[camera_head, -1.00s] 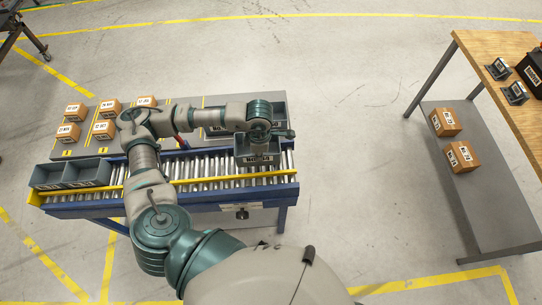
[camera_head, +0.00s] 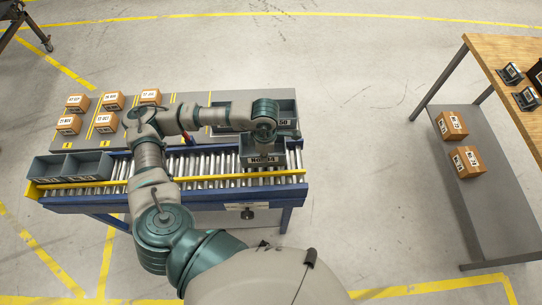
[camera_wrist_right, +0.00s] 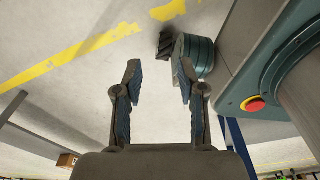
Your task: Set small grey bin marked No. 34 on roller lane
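The small grey bin marked No. 34 (camera_head: 264,160) is upright at the right end of the roller lane (camera_head: 225,166) in the head view. My left gripper (camera_head: 266,138) is over the bin and appears shut on its far part; the fingers are mostly hidden by the wrist. I cannot tell whether the bin's base touches the rollers or is just above them.
Joined grey bins (camera_head: 73,168) stand at the lane's left end. A yellow rail (camera_head: 220,181) runs along its near side. A larger grey bin (camera_head: 286,112) marked 50 and several cartons (camera_head: 103,122) sit on the grey shelf behind. A wooden table (camera_head: 500,60) stands right.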

